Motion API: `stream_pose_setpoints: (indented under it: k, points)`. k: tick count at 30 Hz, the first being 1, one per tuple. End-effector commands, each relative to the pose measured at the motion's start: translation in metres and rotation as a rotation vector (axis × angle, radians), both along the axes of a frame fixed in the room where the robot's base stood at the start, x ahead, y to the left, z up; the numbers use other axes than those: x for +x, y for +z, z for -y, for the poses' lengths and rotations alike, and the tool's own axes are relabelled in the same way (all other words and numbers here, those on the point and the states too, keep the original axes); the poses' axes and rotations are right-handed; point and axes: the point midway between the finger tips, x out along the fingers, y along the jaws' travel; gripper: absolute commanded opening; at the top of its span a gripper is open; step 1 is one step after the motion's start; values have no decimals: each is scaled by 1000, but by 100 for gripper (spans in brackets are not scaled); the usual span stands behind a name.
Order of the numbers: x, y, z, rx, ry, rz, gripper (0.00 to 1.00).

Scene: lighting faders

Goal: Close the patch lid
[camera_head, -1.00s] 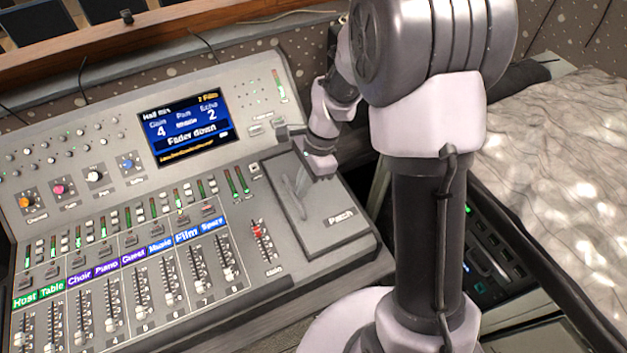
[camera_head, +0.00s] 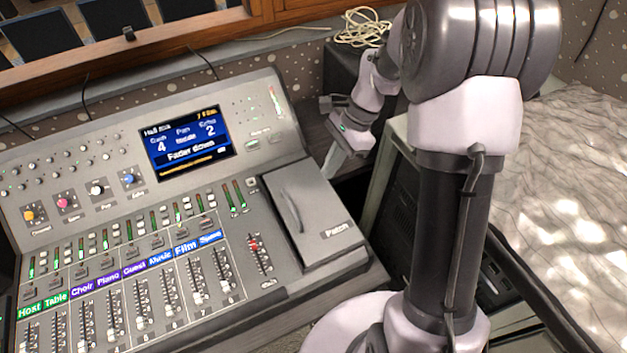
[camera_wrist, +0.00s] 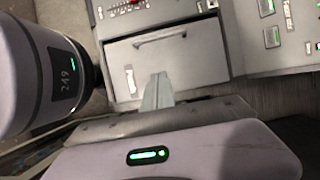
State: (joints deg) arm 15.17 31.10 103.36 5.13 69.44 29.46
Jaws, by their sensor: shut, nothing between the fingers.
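The patch lid (camera_head: 315,205) is a grey panel marked "Patch" at the right end of the mixing desk. It lies flat on its housing, with no gap that I can see. A slim bar handle (camera_head: 291,212) runs along its left part. In the wrist view the lid (camera_wrist: 190,65) fills the upper middle, with its handle (camera_wrist: 146,39) at the far side. My gripper (camera_head: 329,165) is shut and empty, just beyond the lid's upper right corner. Its fingertips (camera_wrist: 158,80) overlap the lid's near edge in the wrist view; contact cannot be told.
The desk's screen (camera_head: 187,143) reads "Fader down". A red-capped fader (camera_head: 254,245) and rows of channel faders lie left of the lid. A dark equipment rack (camera_head: 400,215) stands right of the desk. A coiled cable (camera_head: 362,27) lies behind.

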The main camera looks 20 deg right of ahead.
Motion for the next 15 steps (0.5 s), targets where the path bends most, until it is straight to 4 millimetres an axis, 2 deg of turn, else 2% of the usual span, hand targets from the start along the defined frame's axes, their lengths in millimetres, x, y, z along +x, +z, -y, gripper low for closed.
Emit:
stream_pose_setpoints:
  k: [1, 3, 5, 8, 15]
  points:
    - [3, -16, 10, 39, -9, -8, 0]
    - [4, -18, 10, 59, -3, -6, 0]
    - [3, -22, 7, 56, 1, -5, 0]
    - [2, -38, -1, 56, 0, -7, 0]
    - [-3, -87, -24, 55, 2, -8, 0]
